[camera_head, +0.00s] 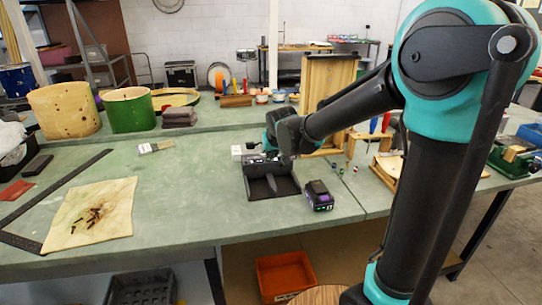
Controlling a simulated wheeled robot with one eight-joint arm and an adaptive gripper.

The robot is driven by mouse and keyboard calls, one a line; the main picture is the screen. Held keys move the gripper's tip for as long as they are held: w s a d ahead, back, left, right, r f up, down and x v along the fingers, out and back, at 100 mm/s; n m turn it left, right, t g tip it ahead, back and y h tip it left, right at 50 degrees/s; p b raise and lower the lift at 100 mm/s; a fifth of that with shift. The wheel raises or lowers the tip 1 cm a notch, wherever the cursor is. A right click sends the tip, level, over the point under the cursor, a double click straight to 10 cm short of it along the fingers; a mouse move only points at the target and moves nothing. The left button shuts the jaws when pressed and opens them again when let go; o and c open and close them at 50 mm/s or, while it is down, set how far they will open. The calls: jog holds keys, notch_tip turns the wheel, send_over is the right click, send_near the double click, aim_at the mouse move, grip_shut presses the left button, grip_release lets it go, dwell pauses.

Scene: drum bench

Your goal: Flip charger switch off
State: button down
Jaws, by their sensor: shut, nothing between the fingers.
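A black charger-like unit (257,189) with a low front tray sits on the green bench top near the middle. I cannot make out its switch at this size. My gripper (271,182) is shut and empty, low at the end of the arm, over the black unit. It hides part of the unit, and I cannot tell whether the fingertips touch it. A black and purple battery pack (318,196) stands on the bench just right of the unit, apart from it.
A small white box (243,150) is behind the unit. Wooden frames (328,90) stand behind the arm. The bench left of the unit is mostly clear.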

jog(key=shift+s+d+f+t+y, duration=0.1)
jog(key=shift+s+f+t+y, duration=0.15)
jog(key=shift+f+t, duration=0.3)
jog(key=shift+s+d+f+t+y, duration=0.1)
jog(key=shift+s+f+t+y, duration=0.1)
jog(key=shift+f+t, duration=0.35)
jog(key=shift+r, duration=0.25)
jog(key=shift+r, duration=0.75)
